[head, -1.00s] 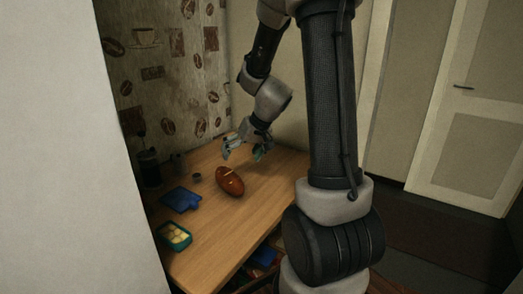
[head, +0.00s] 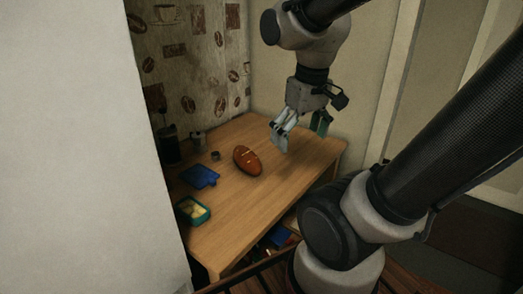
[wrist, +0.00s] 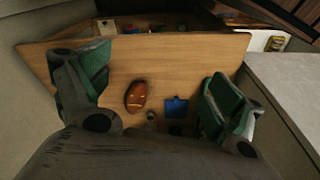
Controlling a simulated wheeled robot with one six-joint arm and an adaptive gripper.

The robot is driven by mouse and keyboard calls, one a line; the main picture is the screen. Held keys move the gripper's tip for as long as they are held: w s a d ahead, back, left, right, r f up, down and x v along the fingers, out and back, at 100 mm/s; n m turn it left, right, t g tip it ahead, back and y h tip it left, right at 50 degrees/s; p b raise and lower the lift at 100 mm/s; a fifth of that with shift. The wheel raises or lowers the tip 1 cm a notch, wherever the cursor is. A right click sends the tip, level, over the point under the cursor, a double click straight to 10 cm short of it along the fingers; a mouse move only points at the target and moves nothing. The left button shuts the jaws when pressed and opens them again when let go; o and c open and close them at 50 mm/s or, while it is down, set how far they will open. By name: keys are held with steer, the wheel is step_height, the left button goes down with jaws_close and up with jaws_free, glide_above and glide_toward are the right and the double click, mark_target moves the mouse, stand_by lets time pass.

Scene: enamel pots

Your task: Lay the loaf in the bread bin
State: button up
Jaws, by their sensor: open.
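The loaf (head: 247,160) is a brown, glossy oval with pale score marks, lying on the wooden table. It also shows in the wrist view (wrist: 136,96), between and beyond my fingers. My gripper (head: 302,132) is open and empty, raised above the table to the right of the loaf and apart from it. Its green-padded fingers stand wide apart in the wrist view (wrist: 157,82). I cannot make out a bread bin in either view.
On the table (head: 270,190) are a blue flat item (head: 200,176), a teal box (head: 186,219) with yellowish contents, a small dark cup (head: 215,156), a grey pot (head: 197,140) and a dark canister (head: 168,146). Items lie below the table's front edge. A pale wall blocks the left.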

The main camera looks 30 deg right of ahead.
steer(key=w+f+h, duration=0.1)
steer(key=w+f, duration=0.4)
steer(key=w, duration=0.3)
steer(key=w+d+f+h, duration=0.1)
steer(key=w+f+h, duration=0.1)
steer(key=w+f, duration=0.4)
steer(key=w+d+f+n+h, duration=0.1)
steer(key=w+f, duration=0.4)
steer(key=w, duration=0.5)
steer(key=shift+w+d+f+g+h, duration=0.3)
steer(key=shift+f+h, duration=0.1)
steer(key=shift+h, duration=0.2)
steer(key=m+t, duration=0.2)
glide_above(244, 152)
steer(key=s+a, duration=0.2)
steer(key=shift+w+d+r+y, duration=0.1)
steer(key=shift+y, duration=0.3)
steer(key=shift+w+a+m, duration=0.25)
steer(key=shift+a+m, duration=0.05)
steer(key=shift+m, duration=0.1)
steer(key=shift+f+m, duration=0.2)
steer(key=shift+m, duration=0.1)
steer(key=shift+x, duration=1)
steer(key=shift+t, duration=0.3)
steer(key=shift+x, duration=2.75)
steer(key=shift+s, duration=0.2)
steer(key=c, duration=1.5)
